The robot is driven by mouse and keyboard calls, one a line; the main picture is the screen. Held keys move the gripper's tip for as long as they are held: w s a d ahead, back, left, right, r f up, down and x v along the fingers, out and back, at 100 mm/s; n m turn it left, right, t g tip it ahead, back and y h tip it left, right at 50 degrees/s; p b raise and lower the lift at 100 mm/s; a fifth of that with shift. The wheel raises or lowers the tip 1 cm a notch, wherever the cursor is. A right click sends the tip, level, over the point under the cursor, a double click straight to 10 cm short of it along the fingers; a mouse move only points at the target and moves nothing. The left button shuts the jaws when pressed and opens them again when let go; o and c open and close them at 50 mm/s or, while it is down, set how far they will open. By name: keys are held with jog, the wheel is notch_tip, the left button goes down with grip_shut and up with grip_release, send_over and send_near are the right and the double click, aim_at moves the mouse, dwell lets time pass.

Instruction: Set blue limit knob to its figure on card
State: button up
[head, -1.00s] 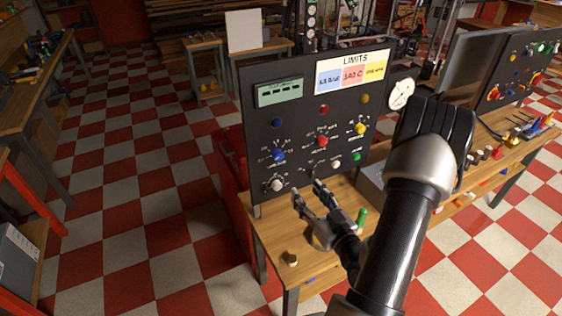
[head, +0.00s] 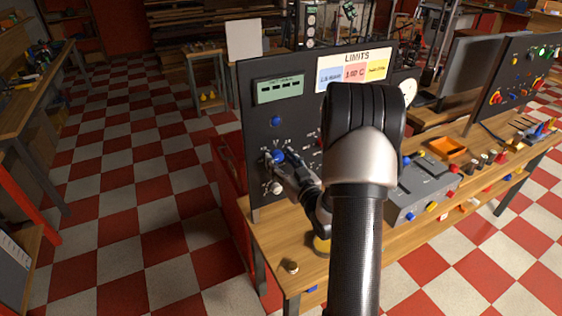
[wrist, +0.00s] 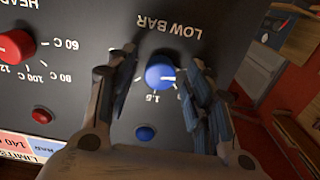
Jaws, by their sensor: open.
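The blue knob (head: 277,156) sits low on the left of the dark panel. In the wrist view the blue knob (wrist: 159,73) has a pale pointer mark at its right side, and the label LOW BAR shows upside down above it. My gripper (wrist: 160,80) is open, with one finger on each side of the knob; I cannot tell whether they touch it. In the head view my gripper (head: 276,166) is at the knob. The LIMITS card (head: 353,71) is at the panel's top, with blue, pink and yellow fields; its blue figure is too blurred to read.
A blue lamp (wrist: 145,133) is beside the knob on the panel. A red knob (wrist: 15,46) and a red lamp (wrist: 41,116) are at left in the wrist view. A white knob (head: 275,188) is below the blue one. A grey box (head: 425,190) stands right on the bench.

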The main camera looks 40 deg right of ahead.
jog(key=shift+w, duration=0.2)
jog(key=c, duration=1.1)
